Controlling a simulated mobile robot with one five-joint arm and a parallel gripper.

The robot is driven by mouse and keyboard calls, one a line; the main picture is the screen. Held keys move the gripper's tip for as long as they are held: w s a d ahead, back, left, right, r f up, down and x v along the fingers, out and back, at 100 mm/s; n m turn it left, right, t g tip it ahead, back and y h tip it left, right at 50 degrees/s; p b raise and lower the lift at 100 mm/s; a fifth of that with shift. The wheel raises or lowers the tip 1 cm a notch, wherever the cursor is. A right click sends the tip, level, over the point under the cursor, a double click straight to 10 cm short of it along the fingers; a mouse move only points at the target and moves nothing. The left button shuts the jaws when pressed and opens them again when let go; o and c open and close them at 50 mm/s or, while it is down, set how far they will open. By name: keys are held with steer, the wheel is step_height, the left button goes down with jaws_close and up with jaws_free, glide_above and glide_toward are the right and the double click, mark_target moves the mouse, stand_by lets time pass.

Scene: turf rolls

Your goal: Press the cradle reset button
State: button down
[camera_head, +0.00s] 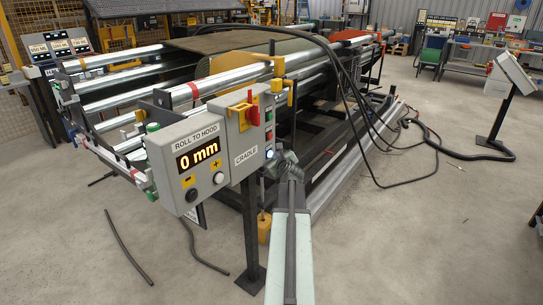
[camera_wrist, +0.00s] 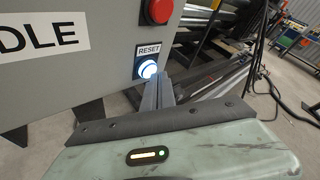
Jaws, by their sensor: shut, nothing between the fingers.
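The cradle control box (camera_head: 246,155) is a grey box on a post, and its side also shows in the wrist view (camera_wrist: 60,75). The reset button (camera_wrist: 147,69) glows white under a RESET label (camera_wrist: 148,49); its lit face also shows small in the head view (camera_head: 269,154). A red button (camera_wrist: 159,10) sits above it. My gripper (camera_wrist: 163,80) is shut and empty, with its tips at the lower right edge of the reset button in the picture. Whether they touch it I cannot tell. In the head view my gripper (camera_head: 284,160) is close beside the box.
A roll-to-hood panel (camera_head: 188,160) reading 0 mm stands left of the cradle box. The roller machine (camera_head: 125,98) extends behind both. Black hoses (camera_head: 385,135) hang and lie to the right. Open concrete floor (camera_head: 410,220) lies at right.

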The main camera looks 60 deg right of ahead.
steer(key=shift+w, duration=0.4)
steer(key=shift+s, duration=0.15)
stand_by(0.4)
steer(key=shift+s, duration=0.7)
steer(key=s, duration=0.5)
stand_by(0.9)
